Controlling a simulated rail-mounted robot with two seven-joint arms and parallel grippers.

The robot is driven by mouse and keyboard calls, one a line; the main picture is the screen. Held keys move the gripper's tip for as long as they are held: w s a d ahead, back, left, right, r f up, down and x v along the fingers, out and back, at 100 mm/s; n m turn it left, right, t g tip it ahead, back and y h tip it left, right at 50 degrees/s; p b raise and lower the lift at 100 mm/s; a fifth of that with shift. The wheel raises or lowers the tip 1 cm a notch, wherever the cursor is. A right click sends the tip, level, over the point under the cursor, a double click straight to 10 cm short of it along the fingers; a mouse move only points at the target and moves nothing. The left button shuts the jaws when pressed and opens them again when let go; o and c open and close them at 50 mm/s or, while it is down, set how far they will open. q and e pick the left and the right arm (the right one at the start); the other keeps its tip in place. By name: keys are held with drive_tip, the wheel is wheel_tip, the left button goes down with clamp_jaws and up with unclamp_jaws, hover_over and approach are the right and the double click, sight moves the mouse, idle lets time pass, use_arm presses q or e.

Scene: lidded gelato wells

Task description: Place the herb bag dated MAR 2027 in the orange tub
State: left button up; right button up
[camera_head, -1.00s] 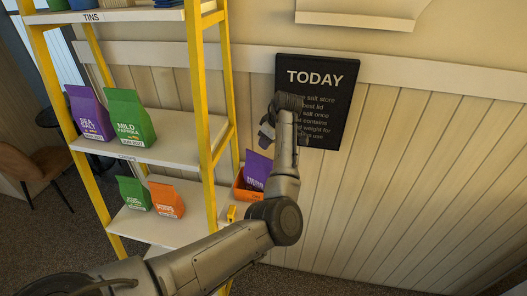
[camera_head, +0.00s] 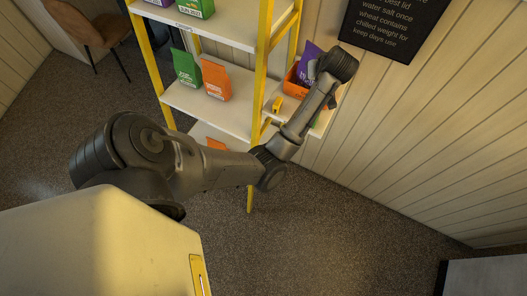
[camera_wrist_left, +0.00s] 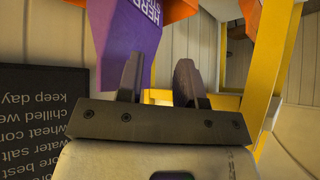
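A purple herb bag (camera_head: 309,62) stands upright in the orange tub (camera_head: 295,86) on the right of the shelf unit in the head view. I cannot read its date. In the left wrist view the purple bag (camera_wrist_left: 125,30), lettered HERB upside down, shows behind and beside one finger, with orange at the top edge. My left gripper (camera_wrist_left: 159,68) has its fingers apart with nothing between them, close to the bag. In the head view its fingers are hidden behind my wrist, just right of the bag. My right gripper is in neither view.
A green bag (camera_head: 186,67) and an orange bag (camera_head: 215,79) stand on the shelf (camera_head: 220,108) left of the tub. A yellow object (camera_head: 277,104) lies near the tub. Yellow posts (camera_head: 262,70) frame the shelves. A black sign (camera_head: 392,25) hangs on the wall.

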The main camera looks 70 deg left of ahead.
use_arm(q)
drive_tip(key=s+d+f+m+t, duration=0.3)
drive_tip(key=s+d+f+m, duration=0.4)
drive_tip(key=d+f, duration=0.25)
drive_tip(key=s+d+f+m+h, duration=0.3)
drive_tip(key=s+d+m+h, duration=0.1)
drive_tip(key=s+d, duration=0.6)
drive_tip(key=s+d+f+m+h, duration=0.2)
drive_tip(key=s+d+m+h, duration=0.2)
drive_tip(key=s+d, duration=0.6)
drive_tip(key=d+m, duration=0.2)
drive_tip(key=shift+d+f+m, duration=0.2)
drive_tip(key=shift+f+m, duration=0.1)
drive_tip(key=shift+f, duration=0.1)
drive_tip(key=shift+s+a, duration=0.1)
